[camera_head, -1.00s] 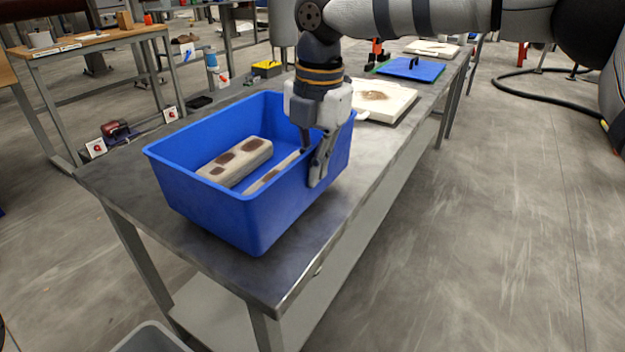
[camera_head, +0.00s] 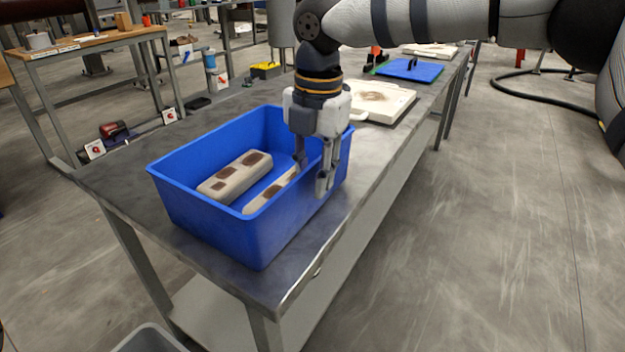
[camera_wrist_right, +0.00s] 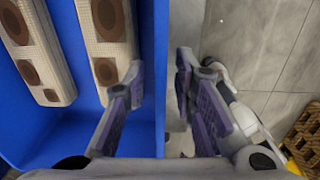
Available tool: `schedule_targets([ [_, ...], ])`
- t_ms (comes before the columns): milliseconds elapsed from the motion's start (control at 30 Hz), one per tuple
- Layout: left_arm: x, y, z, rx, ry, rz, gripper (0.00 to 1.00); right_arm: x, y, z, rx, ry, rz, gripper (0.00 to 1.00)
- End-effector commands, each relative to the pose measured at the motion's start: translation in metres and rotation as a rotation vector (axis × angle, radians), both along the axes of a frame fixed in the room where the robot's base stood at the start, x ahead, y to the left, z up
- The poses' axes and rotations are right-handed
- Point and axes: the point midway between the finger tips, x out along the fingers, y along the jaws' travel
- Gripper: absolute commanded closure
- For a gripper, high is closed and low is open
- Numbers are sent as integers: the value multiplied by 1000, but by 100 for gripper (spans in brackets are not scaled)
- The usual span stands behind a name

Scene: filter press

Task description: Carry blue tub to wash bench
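The blue tub (camera_head: 215,221) stands upright on the near end of a grey metal-topped bench (camera_head: 112,178). Inside it lie two long beige blocks with brown patches, a left one (camera_head: 222,185) and a right one (camera_head: 257,204); both also show in the right wrist view. My right gripper (camera_head: 312,178) straddles the tub's right wall, one finger inside and one outside. In the right wrist view its fingers (camera_wrist_right: 160,82) are spread, with gaps beside the blue wall (camera_wrist_right: 160,30). My left gripper is not in view. Nothing visible labels any bench as the wash bench.
A stained white plate (camera_head: 392,101) lies behind the tub, with a handled blue plate (camera_head: 412,69) farther along the bench. A grey container (camera_head: 150,338) is at the bottom left. A wooden-topped table (camera_head: 95,38) stands back left. The floor at right is mostly clear.

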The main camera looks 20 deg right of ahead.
Motion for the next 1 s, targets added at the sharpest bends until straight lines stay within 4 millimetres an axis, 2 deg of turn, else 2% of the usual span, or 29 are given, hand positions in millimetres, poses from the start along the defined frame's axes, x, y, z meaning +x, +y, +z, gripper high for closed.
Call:
schedule_targets([
  [33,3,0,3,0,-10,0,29,0,0,19,1,-12,0,75],
  [200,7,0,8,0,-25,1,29,-2,-1,67,2,-12,-1,75],
  [300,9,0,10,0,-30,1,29,-3,-2,88,0,-10,0,75],
  [400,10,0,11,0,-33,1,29,-4,-3,100,1,-7,-1,75],
  [533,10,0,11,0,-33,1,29,-5,-3,106,0,-4,1,75],
  [1000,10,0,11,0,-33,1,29,-5,-3,105,1,-3,0,75],
])
